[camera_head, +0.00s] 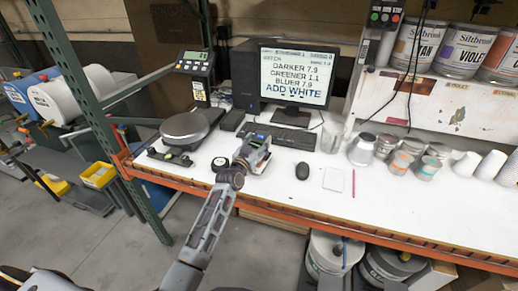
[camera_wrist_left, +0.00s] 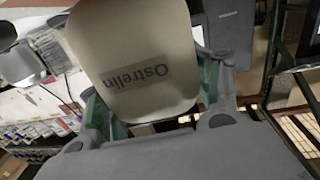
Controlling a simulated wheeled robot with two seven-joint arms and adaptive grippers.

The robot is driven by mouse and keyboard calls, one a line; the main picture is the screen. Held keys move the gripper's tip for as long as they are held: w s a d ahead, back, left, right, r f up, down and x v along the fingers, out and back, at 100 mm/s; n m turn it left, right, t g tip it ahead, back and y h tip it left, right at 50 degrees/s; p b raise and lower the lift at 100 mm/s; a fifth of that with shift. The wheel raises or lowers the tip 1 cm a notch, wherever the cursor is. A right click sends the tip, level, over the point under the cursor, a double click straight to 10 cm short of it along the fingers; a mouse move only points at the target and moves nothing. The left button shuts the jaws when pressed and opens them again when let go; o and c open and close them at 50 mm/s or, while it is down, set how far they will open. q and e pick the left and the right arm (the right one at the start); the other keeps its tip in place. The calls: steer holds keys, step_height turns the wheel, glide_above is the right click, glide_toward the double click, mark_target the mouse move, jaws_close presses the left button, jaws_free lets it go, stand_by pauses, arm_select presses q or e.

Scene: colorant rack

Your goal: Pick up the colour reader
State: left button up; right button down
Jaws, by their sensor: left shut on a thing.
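The colour reader (camera_wrist_left: 135,50) is a pale, rounded device with the word "Ostrelin" on it. It fills the upper middle of the left wrist view, between the two green-padded fingers of my left gripper (camera_wrist_left: 158,108), which is shut on it. In the head view my left gripper (camera_head: 246,159) is over the front of the white bench, left of centre, with the reader (camera_head: 259,156) at its tip. The gripper partly hides the reader there. The head view does not show clearly how far the reader is above the bench top. My right gripper is not in view.
On the white bench (camera_head: 390,205) a scale (camera_head: 185,127) stands left and a keyboard (camera_head: 278,136) lies behind the gripper. A mouse (camera_head: 302,171), a pad (camera_head: 333,179) and a pink pencil (camera_head: 354,183) lie right. A clear beaker (camera_head: 332,135) and several cans stand further right.

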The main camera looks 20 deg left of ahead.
arm_select(q)
steer(key=shift+r, duration=0.15)
steer(key=shift+r, duration=5)
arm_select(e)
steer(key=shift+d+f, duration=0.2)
arm_select(q)
steer(key=shift+f+b, duration=0.1)
steer(key=shift+b, duration=0.2)
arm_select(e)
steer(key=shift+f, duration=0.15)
